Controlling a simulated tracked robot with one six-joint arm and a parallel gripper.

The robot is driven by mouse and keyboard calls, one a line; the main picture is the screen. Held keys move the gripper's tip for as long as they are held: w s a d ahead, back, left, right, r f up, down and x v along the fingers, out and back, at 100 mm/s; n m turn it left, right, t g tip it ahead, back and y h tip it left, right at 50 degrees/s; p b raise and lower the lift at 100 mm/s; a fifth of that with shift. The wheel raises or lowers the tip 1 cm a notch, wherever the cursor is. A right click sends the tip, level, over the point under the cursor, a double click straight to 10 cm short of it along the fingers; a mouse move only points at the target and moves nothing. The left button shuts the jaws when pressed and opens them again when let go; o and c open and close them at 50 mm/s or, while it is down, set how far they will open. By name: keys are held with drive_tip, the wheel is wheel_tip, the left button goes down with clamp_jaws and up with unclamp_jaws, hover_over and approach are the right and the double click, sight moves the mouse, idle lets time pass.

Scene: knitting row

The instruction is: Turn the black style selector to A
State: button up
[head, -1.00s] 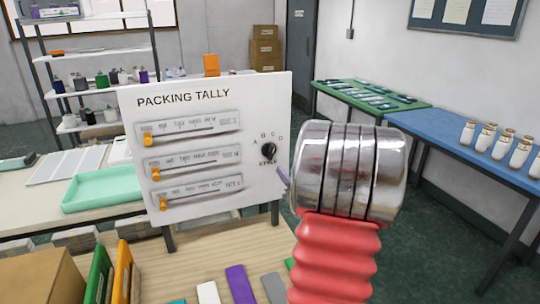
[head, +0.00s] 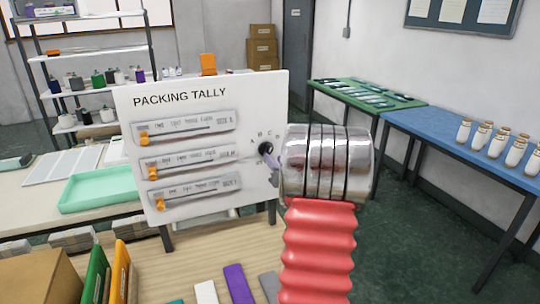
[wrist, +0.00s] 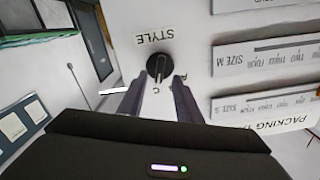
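The black style selector (head: 265,148) is a round knob at the right side of the white PACKING TALLY panel (head: 215,90). Small letters surround it, with an A at its upper left in the head view. In the wrist view the selector (wrist: 158,67) appears upside down, its raised bar roughly upright and in line with the C. My gripper (wrist: 158,80) is open, one finger on each side of the selector's line, tips close to it. Contact cannot be told. In the head view my gripper (head: 273,160) is mostly hidden behind my wrist.
Three sliders with orange knobs (head: 145,139) sit left of the selector on the panel. A mint tray (head: 100,190), green and orange folders (head: 120,270) and coloured strips (head: 238,284) lie around it. A blue table (head: 450,140) with white bottles stands at the right.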

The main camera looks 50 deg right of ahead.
sight(267, 150)
drive_tip(key=x, duration=0.5)
drive_tip(key=shift+w+d, duration=0.15)
drive_tip(key=shift+w, duration=0.15)
drive_tip(key=shift+c, duration=0.5)
clamp_jaws()
